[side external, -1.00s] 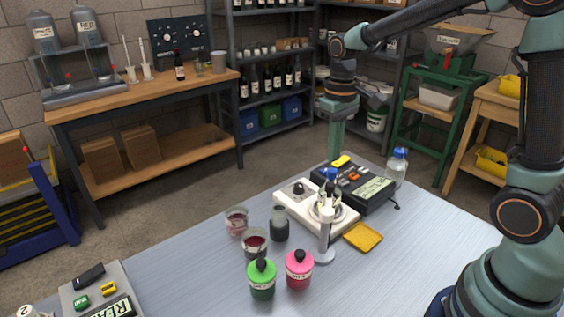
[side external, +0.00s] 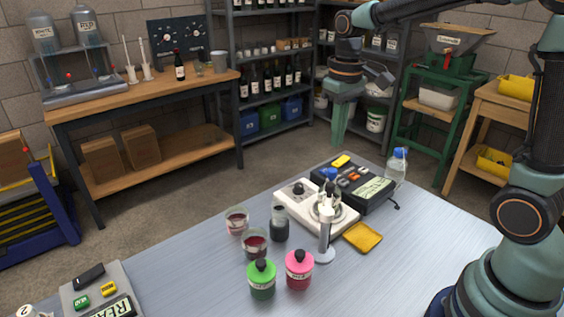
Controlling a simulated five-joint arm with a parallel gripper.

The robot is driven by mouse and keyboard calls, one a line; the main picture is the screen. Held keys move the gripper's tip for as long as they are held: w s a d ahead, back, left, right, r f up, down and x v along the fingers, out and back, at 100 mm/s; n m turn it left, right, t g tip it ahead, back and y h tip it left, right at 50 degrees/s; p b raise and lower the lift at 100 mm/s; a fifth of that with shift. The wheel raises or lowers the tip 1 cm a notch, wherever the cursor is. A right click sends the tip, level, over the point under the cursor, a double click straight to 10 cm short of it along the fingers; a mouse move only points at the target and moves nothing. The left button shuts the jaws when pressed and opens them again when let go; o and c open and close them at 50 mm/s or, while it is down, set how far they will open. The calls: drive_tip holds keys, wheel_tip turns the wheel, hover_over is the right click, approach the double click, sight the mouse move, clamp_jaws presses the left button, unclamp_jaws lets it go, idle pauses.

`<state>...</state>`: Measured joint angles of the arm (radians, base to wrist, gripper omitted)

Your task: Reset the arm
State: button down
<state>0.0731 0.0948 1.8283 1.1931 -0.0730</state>
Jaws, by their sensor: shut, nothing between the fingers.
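My gripper (side external: 339,140) hangs at the end of my raised arm, fingers pointing down, past the far edge of the table in the picture. It is shut and empty. It is clear of everything on the table (side external: 420,250). Below it in the picture stand a white stirrer unit (side external: 292,204) with a small flask on it and a black meter box (side external: 372,207) with coloured buttons.
A clear bottle with a blue cap (side external: 396,170) stands at the table's far edge. Two beakers (side external: 237,222) of red liquid, a dark-liquid bottle (side external: 280,225), a green bottle (side external: 262,280), a pink bottle (side external: 299,270) and a yellow pad (side external: 363,238) lie nearer. The table's right front is bare.

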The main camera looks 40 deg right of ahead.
drive_tip(key=s+a+r+t, duration=0.2)
drive_tip(key=s+t, duration=0.3)
drive_tip(key=s, duration=0.5)
drive_tip(key=shift+a+r, duration=0.35)
drive_tip(key=shift+a, duration=0.05)
